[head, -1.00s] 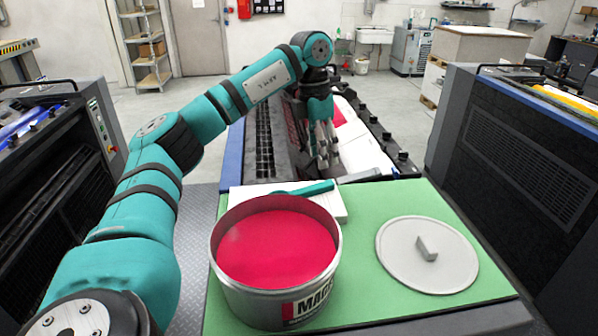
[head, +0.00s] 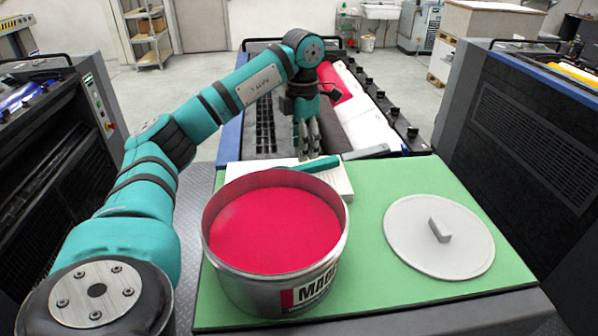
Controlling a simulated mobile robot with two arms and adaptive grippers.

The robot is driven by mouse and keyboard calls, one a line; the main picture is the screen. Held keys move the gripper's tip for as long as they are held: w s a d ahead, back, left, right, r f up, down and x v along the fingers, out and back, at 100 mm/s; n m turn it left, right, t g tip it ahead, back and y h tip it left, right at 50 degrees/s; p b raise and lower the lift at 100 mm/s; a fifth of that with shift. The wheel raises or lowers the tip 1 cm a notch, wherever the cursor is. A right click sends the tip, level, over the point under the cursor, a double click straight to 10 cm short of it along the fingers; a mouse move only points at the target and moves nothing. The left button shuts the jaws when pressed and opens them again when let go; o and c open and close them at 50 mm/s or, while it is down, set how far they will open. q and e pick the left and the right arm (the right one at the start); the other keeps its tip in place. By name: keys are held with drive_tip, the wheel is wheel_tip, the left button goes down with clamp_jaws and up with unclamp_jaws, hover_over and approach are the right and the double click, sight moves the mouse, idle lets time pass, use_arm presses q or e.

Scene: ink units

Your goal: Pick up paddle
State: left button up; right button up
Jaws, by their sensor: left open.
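The paddle (head: 324,162) shows as a teal handle lying across a white pad (head: 343,184) just behind the ink can. The open can (head: 318,281) of magenta ink (head: 275,228) stands in front. My right gripper is not in view.
A round grey lid (head: 465,245) with a raised handle lies on the green mat (head: 375,285) at the right. The press with dark rollers and ink-stained trays stretches behind. Dark machine cabinets (head: 520,135) stand on both sides. The mat between can and lid is clear.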

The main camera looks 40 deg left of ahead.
sight(303, 167)
use_arm(q)
drive_tip(key=shift+f, duration=0.2)
wheel_tip(303, 167, down, 4)
drive_tip(key=shift+d+f+p, duration=0.15)
drive_tip(key=shift+f+p, duration=0.1)
drive_tip(key=shift+p, duration=0.55)
drive_tip(key=shift+f, duration=0.2)
drive_tip(key=shift+c, duration=0.5)
clamp_jaws()
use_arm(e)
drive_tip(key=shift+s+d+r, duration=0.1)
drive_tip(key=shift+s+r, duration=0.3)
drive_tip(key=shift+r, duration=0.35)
